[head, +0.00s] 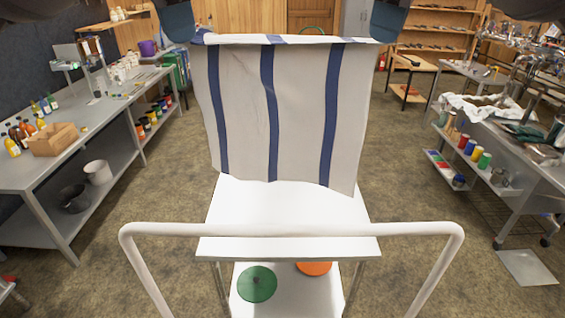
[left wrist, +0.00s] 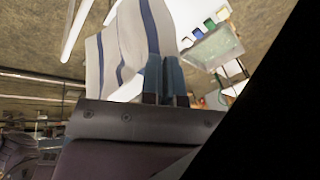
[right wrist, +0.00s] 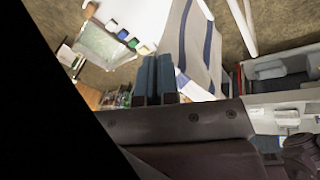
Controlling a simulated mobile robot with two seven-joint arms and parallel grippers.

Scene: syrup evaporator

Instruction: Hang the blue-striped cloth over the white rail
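The blue-striped cloth (head: 300,110) is pale grey with dark blue stripes. It hangs spread out in the air, its top edge stretched between my grippers. My left gripper (head: 197,34) is shut on its top left corner, and my right gripper (head: 378,36) on its top right corner. The cloth also shows beside the fingers in the left wrist view (left wrist: 128,45) and right wrist view (right wrist: 190,40). The white rail (head: 290,230) is a bent tube nearer to me. In the head view the cloth's lower edge shows above the rail, apart from it.
A white cart (head: 290,248) stands behind the rail, with a green disc (head: 257,284) and an orange disc (head: 314,268) on its lower shelf. A bench with bottles (head: 50,185) is at left, and a steel table (head: 515,165) at right.

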